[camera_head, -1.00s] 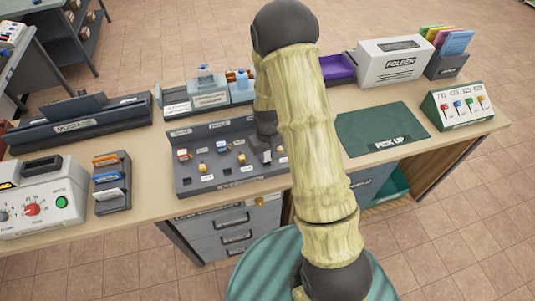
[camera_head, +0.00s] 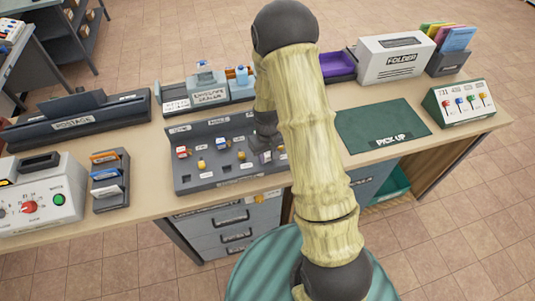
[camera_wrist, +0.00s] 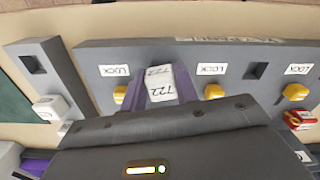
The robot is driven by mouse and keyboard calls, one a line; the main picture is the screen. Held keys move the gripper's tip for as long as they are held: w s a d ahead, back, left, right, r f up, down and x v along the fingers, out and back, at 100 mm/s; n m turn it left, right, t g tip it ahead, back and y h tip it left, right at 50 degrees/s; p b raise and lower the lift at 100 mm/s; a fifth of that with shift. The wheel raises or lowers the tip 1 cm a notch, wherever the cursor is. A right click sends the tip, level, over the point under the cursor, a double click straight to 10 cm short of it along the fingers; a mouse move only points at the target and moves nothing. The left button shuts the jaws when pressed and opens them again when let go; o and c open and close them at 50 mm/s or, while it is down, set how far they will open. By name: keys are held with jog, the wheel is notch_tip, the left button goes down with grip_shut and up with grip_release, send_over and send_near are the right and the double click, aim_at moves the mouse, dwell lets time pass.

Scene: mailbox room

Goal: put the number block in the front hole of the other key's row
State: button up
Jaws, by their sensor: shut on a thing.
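My gripper (camera_wrist: 158,92) is shut on the number block (camera_wrist: 159,86), a white block marked 722, between its purple fingers. The block is over the grey key board (camera_wrist: 190,55), between two LOCK labels; a gap under it cannot be judged. Yellow keys (camera_wrist: 213,92) (camera_wrist: 295,92) stand by the labels, and another yellow piece shows partly beside the left finger. Square holes are open at the right (camera_wrist: 255,70) and far left (camera_wrist: 34,63). In the head view my gripper is over the board (camera_head: 210,180), partly hidden by my arm.
A white block (camera_wrist: 50,107) stands at the left in the wrist view, and a red-topped block (camera_wrist: 300,119) at the right. Behind the board is the envelope sealer (camera_head: 209,97). The green pick-up mat (camera_head: 375,125) is clear.

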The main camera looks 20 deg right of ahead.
jog(key=shift+f, duration=0.35)
jog(key=o, duration=1)
jog(key=shift+o, duration=0.2)
jog(key=shift+r+p, duration=2.4)
jog(key=shift+r, duration=1.15)
